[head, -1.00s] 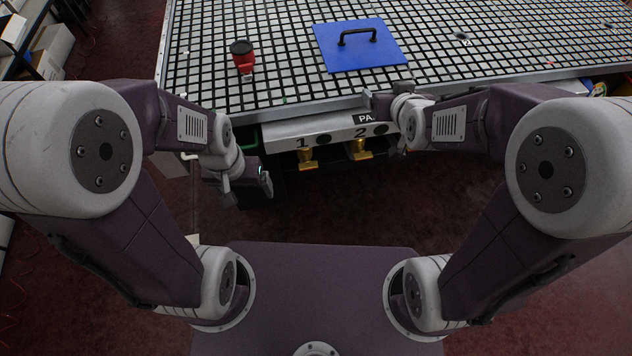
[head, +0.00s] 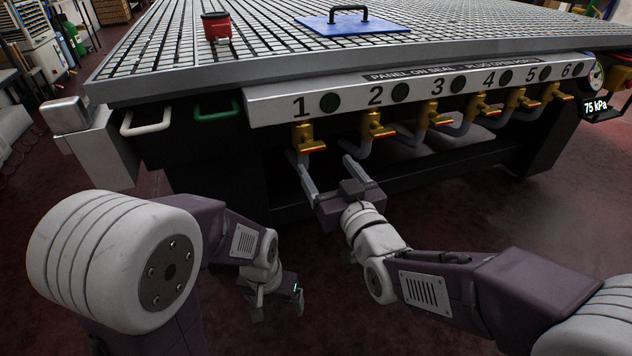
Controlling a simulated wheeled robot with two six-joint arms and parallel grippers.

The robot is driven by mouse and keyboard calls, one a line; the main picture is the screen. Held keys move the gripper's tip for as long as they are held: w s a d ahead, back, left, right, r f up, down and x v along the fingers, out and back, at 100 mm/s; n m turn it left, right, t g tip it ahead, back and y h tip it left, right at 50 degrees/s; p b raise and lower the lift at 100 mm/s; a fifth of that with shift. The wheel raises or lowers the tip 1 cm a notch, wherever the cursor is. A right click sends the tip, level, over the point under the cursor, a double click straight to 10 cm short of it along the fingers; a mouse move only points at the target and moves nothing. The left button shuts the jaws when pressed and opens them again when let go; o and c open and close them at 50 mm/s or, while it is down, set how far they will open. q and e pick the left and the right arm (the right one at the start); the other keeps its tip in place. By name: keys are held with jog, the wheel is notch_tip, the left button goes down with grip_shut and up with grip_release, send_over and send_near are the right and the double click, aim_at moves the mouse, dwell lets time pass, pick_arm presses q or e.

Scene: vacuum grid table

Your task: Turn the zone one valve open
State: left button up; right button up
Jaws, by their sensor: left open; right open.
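The zone one valve (head: 303,138) is a brass fitting with a red-edged lever, under the number 1 on the white panel (head: 262,106). Its lever lies crosswise, pointing right. My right gripper (head: 321,160) is open and empty just in front of and below this valve. Its two fingers point up towards the valve, one on each side of the lever in the picture; I cannot tell whether they reach around it, and no contact shows. My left gripper (head: 278,305) is open and empty, low in front of the table, well away from the valves.
Similar brass valves stand in a row to the right, the zone two valve (head: 376,126) closest. A gauge (head: 596,76) reads 75 kPa. A green handle (head: 216,110) and a white handle (head: 146,122) are at left.

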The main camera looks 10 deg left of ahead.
aim_at(313, 151)
jog(key=b+x, duration=0.3)
jog(key=x, duration=0.5)
jog(key=shift+a+f, duration=0.15)
jog(key=shift+a, duration=0.1)
jog(key=shift+w+a, duration=0.2)
jog(key=shift+w, duration=0.1)
jog(key=c, duration=1.4)
